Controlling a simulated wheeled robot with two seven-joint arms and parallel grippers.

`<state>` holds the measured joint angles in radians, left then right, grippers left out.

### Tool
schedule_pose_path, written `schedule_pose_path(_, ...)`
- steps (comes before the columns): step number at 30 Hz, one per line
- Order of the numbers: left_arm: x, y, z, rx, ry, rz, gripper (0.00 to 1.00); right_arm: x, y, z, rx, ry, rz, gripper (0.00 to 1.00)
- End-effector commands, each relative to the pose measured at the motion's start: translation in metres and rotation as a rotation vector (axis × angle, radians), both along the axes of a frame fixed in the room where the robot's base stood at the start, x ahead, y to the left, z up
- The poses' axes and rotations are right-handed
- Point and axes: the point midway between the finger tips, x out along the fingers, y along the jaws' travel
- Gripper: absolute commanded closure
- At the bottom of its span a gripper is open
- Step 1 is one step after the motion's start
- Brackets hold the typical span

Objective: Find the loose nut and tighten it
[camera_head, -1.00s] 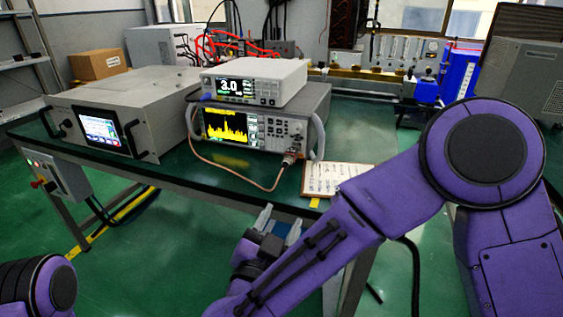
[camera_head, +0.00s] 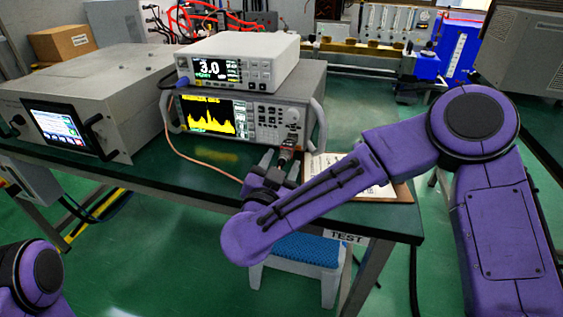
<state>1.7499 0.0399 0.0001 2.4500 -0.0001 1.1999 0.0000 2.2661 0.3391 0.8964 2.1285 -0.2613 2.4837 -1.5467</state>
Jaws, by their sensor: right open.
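The spectrum analyzer (camera_head: 262,140) with a yellow trace stands on the green bench. A copper-coloured cable (camera_head: 185,155) loops from its left side to a connector with a nut (camera_head: 289,142) at its lower right front. Whether the nut is loose does not show. My right gripper (camera_head: 280,158) is open just below and in front of this connector, its fingers pointing up toward the panel. Whether it touches the nut I cannot tell. The gripper hides the cable's right end. My left gripper is out of view.
A white meter (camera_head: 238,62) reading 3.0 sits on the analyzer. A large grey instrument (camera_head: 85,95) stands to its left. A clipboard (camera_head: 325,168) lies right of my gripper, partly behind my forearm. A blue-topped stool (camera_head: 305,248) stands below the bench edge.

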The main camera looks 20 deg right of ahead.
Motion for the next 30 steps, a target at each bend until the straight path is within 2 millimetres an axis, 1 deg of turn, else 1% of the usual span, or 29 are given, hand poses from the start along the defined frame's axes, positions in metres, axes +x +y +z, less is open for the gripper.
schedule_pose_path(4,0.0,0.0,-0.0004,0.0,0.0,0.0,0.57,0.0084,-0.0063,-0.0001,0.0,-0.001,-0.001,0.47)
schedule_pose_path(11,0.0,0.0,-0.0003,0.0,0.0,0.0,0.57,0.009,-0.0065,0.0003,-0.001,-0.001,0.0,0.47)
schedule_pose_path(12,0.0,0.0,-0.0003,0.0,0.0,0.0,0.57,0.009,-0.0065,0.0003,-0.001,-0.001,0.0,0.6)
schedule_pose_path(14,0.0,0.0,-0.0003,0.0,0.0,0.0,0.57,0.0089,-0.0064,0.0003,-0.001,-0.001,0.0,0.79)
schedule_pose_path(15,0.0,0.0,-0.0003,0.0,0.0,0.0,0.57,0.0089,-0.0064,0.0003,-0.001,-0.001,0.0,0.92)
schedule_pose_path(16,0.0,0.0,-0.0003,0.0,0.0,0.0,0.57,0.0089,-0.0064,0.0003,-0.001,-0.001,0.0,1.0)
schedule_pose_path(20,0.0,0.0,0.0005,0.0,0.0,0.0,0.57,0.0089,-0.0062,0.0008,0.004,-0.004,0.001,1.0)
schedule_pose_path(26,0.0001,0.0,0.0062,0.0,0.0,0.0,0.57,0.0089,-0.0067,0.0018,0.089,-0.063,-0.001,1.0)
schedule_pose_path(30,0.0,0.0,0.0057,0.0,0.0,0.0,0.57,0.0089,-0.007,0.0004,0.103,-0.071,-0.002,1.0)
